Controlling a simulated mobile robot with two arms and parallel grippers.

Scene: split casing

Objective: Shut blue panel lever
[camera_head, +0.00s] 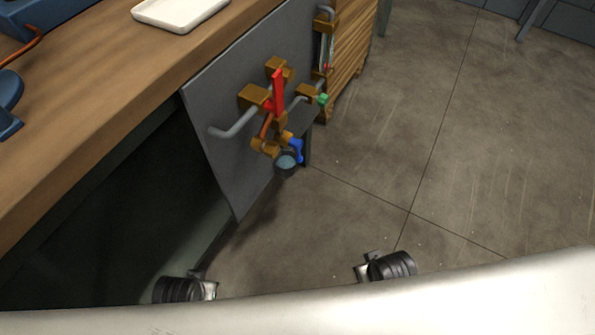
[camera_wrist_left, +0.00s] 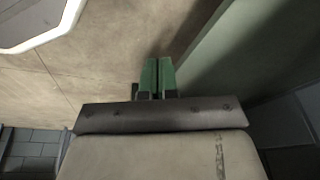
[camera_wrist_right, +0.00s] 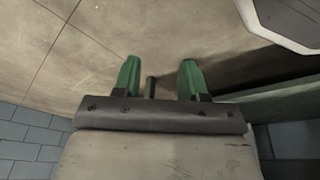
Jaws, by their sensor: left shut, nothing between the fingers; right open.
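The blue lever (camera_head: 297,149) is on the lowest brass valve of the pipework on the grey panel (camera_head: 222,92). It hangs beside that valve, just above a dark cup (camera_head: 286,170). Its exact setting is too small to tell. My left gripper shows in the left wrist view (camera_wrist_left: 158,77) with its green fingers together and nothing between them. My right gripper shows in the right wrist view (camera_wrist_right: 159,78) with its fingers apart and empty. In the head view only parts of my arms show low in the picture, well apart from the lever. No lever shows in either wrist view.
A red lever (camera_head: 278,92) stands upright above the blue one, and a green handle (camera_head: 322,99) is to its right. Grey pipe (camera_head: 235,126) sticks out at the left. A wooden counter (camera_head: 100,92) bears a white tray (camera_head: 178,10). The floor (camera_head: 450,130) at right is clear.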

